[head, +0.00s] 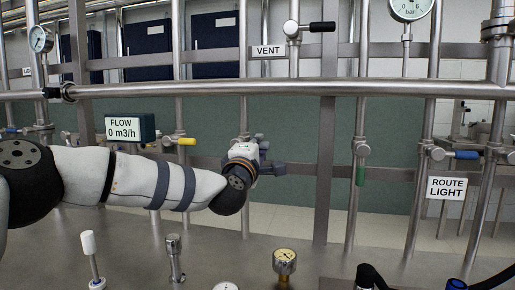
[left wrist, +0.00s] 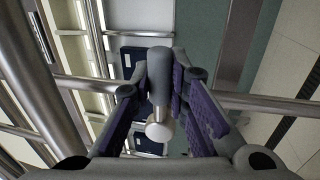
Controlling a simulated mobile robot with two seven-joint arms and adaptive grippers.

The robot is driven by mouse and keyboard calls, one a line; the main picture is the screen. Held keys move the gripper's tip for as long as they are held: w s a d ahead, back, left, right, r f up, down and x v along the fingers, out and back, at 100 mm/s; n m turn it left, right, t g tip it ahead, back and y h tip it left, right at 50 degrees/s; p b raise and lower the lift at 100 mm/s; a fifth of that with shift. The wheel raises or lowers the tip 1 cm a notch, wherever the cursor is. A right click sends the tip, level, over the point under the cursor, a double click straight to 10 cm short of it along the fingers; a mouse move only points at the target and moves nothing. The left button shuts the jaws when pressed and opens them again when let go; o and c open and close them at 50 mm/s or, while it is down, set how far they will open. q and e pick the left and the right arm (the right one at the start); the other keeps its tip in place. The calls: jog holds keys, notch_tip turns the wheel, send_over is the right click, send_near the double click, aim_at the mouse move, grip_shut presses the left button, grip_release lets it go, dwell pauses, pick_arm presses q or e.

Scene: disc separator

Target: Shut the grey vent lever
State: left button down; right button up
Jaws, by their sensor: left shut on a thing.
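My left gripper (head: 271,168) is at a valve on an upright pipe, left of the middle in the head view. In the left wrist view its purple-padded fingers (left wrist: 162,92) are shut on a grey lever handle (left wrist: 159,76), which has a pale metal end (left wrist: 160,129). In the head view the fingers and wrist hide most of this handle. A white VENT sign (head: 268,52) is higher up, beside a valve lever with a black handle (head: 322,27) that points right.
A steel rail (head: 300,89) runs above my left arm. Yellow (head: 187,141), green (head: 360,175) and blue (head: 466,155) levers stand on nearby pipes. A FLOW display (head: 128,128) reads 0 m3/h.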

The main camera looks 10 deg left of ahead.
pick_arm(q)
jog(key=shift+r, duration=0.1)
dwell(0.3)
jog(key=c, duration=1.5)
grip_release()
jog(key=shift+d, duration=0.1)
jog(key=shift+c, duration=0.2)
jog(key=s+f, duration=0.2)
jog(key=s, duration=0.9)
jog(key=shift+s+a+f, duration=0.2)
jog(key=shift+s+a, duration=0.05)
jog(key=shift+s, duration=0.15)
